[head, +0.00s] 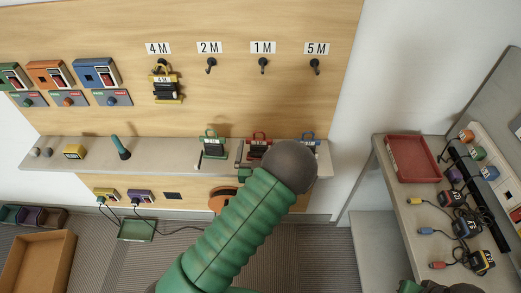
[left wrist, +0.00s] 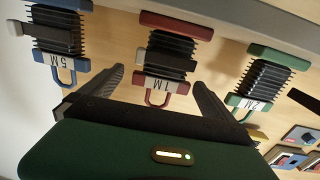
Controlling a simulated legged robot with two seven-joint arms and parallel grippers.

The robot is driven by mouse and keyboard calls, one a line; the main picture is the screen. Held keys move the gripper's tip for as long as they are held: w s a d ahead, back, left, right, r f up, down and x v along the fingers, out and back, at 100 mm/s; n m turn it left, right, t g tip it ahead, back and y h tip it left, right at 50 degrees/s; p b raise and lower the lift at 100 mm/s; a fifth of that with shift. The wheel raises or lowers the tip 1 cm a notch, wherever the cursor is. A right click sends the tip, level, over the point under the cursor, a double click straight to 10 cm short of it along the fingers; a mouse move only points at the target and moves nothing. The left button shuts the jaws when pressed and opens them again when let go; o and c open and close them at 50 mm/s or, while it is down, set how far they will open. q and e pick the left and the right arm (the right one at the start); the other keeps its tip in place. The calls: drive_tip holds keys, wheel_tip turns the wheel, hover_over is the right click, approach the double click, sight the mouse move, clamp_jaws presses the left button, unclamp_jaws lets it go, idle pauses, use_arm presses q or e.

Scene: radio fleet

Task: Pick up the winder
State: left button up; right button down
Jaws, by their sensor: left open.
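Several winders show. In the left wrist view, upside down, the red 1M winder (left wrist: 166,60) is in the middle, the blue 5M winder (left wrist: 58,42) at left and the green 2M winder (left wrist: 262,78) at right. My left gripper (left wrist: 158,78) is open, its two fingers on either side of the red winder's handle end, with nothing gripped. In the head view, the green (head: 213,147), red (head: 259,146) and blue (head: 309,137) winders stand on the shelf; my left arm partly covers that area and mostly hides the gripper. A yellow 4M winder (head: 167,88) hangs on a hook.
Hooks under 2M, 1M and 5M are empty. A side table at right carries a red tray (head: 411,158) and several cabled devices.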

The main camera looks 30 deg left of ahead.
use_arm(q)
drive_tip(key=shift+w+r, duration=0.1)
drive_tip(key=shift+w, duration=0.3)
drive_tip(key=x, duration=0.3)
drive_tip(key=a+x, duration=0.1)
drive_tip(key=x, duration=0.1)
drive_tip(key=shift+s+f, duration=0.15)
drive_tip(key=shift+f, duration=0.1)
drive_tip(key=shift+a, duration=0.15)
drive_tip(key=shift+d+r, duration=0.2)
drive_tip(key=shift+d, duration=0.4)
drive_tip(key=c, duration=1.2)
drive_tip(key=shift+s+a, duration=0.1)
drive_tip(key=shift+a, duration=0.25)
drive_tip(key=shift+c, duration=1.3)
